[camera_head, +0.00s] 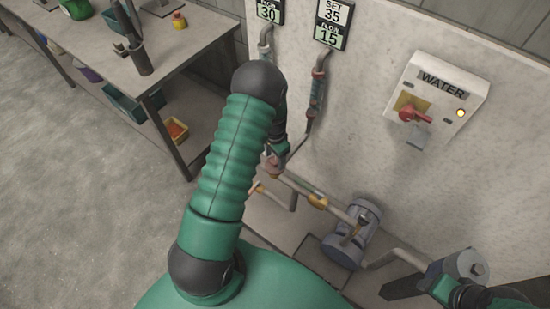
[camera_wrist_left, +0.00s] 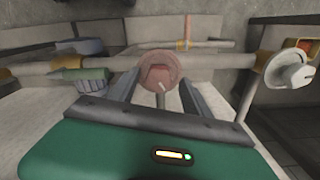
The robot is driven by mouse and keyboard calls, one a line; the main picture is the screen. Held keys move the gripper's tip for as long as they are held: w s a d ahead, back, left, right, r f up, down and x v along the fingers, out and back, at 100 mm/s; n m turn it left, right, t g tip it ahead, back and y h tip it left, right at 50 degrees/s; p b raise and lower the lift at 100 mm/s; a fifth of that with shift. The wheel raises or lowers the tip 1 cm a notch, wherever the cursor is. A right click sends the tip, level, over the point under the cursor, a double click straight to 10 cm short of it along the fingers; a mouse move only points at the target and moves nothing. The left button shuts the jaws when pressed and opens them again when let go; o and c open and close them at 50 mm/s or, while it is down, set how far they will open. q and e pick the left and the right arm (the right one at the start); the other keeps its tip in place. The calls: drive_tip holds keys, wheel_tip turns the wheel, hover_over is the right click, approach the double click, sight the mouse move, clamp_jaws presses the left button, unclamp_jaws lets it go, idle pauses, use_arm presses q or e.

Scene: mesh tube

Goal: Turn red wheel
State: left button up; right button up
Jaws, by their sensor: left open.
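The red wheel (camera_wrist_left: 158,74) shows in the left wrist view as a dull red round handle on a pale pipe. My left gripper (camera_wrist_left: 158,84) is open, with one grey finger on each side of the wheel's lower part. I cannot tell whether the fingers touch it. In the head view my left gripper (camera_head: 276,152) is small and partly behind my green arm, close to the wall pipes. The wheel is mostly hidden there. Part of my right arm shows at the lower right, but its jaws are not clear.
Pipes run along the wall with a yellow-handled fitting (camera_head: 317,201) and a blue-grey pump (camera_head: 350,236). A white water switch box (camera_head: 437,92) with a red knob is on the wall. A workbench (camera_head: 190,48) stands at the left. A white round valve (camera_wrist_left: 289,70) is right of the wheel.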

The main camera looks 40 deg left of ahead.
use_arm(q)
drive_tip(key=shift+f, duration=0.25)
drive_tip(key=shift+d, duration=0.1)
drive_tip(key=shift+c, duration=0.5)
clamp_jaws()
